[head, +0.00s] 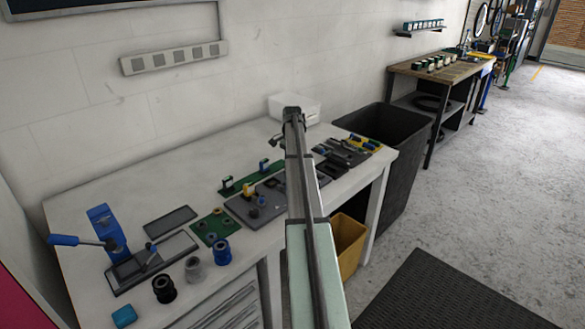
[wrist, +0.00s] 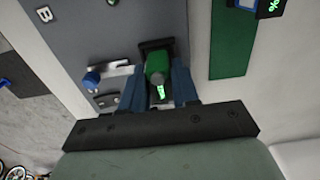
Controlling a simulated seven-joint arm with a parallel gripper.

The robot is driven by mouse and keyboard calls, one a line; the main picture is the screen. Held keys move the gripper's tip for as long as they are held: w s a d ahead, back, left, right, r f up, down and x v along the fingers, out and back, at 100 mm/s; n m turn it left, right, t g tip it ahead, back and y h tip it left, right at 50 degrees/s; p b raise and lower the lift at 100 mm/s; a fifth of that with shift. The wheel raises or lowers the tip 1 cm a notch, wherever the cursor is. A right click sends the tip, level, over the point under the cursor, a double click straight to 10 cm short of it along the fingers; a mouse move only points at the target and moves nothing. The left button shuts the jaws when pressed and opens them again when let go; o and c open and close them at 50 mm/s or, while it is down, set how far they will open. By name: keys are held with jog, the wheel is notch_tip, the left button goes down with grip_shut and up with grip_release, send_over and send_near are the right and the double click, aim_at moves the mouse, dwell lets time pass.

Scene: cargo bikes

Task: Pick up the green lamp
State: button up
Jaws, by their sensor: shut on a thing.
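The green lamp (wrist: 157,62) sits between the two blue fingers of my gripper (wrist: 158,88) in the wrist view. The fingers are shut on its sides. The lamp has a dark frame around its top end and a bright green lit mark on its near side. A grey board (wrist: 75,20) with a letter B lies behind it. I cannot tell whether the lamp is clear of the board. In the head view my arm reaches over the white table (head: 85,205) and hides the lamp and the fingers.
A blue knob with a metal bar (wrist: 103,74) lies just left of the lamp. A green strip (wrist: 230,48) is to the right. In the head view a white box (head: 306,108) stands at the back, a yellow bin (head: 349,245) and dark bin (head: 385,150) at right, and a blue lever press (head: 107,232) at left.

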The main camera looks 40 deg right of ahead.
jog(key=shift+r, duration=0.2)
grip_shut()
jog(key=shift+r, duration=3.35)
